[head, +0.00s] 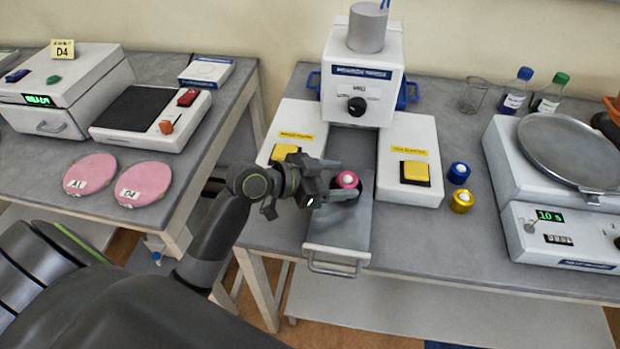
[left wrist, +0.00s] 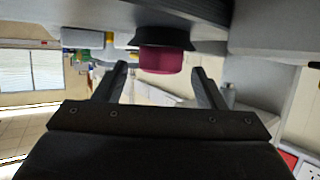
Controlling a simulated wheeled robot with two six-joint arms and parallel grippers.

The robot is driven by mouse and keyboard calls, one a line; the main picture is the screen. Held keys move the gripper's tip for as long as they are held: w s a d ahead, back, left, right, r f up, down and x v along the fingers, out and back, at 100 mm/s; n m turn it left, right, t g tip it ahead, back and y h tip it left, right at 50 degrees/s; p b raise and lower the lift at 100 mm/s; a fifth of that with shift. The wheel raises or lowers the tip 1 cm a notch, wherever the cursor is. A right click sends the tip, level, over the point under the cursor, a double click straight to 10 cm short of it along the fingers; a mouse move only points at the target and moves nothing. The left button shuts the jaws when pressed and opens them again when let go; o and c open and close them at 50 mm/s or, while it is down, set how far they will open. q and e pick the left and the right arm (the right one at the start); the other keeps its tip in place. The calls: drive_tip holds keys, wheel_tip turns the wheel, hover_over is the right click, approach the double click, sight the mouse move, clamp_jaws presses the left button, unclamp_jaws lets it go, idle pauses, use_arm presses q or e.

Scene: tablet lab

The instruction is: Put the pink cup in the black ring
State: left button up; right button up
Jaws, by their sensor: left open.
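The pink cup (head: 347,180), with a pale top, is at the metal drawer of the white press-like machine. In the left wrist view, which looks upside down, the cup (left wrist: 161,61) sits upright in the black ring (left wrist: 185,45). In the head view the ring is mostly hidden by the cup and fingers. My left gripper (head: 341,182) is open, its fingers on either side of the cup. The left wrist view shows gaps between both fingers (left wrist: 160,82) and the cup. My right gripper is not in view.
A blue cup (head: 459,172) and a yellow cup (head: 461,201) stand right of the machine (head: 357,75). Yellow buttons (head: 415,172) flank the pulled-out drawer (head: 338,229). A scale-like device (head: 556,217) with a round pan is at the right. Two pink discs (head: 145,184) lie on the left table.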

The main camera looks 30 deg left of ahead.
use_arm(q)
drive_tip(key=v, duration=0.8)
drive_tip(key=shift+b, duration=0.35)
drive_tip(key=shift+r, duration=0.1)
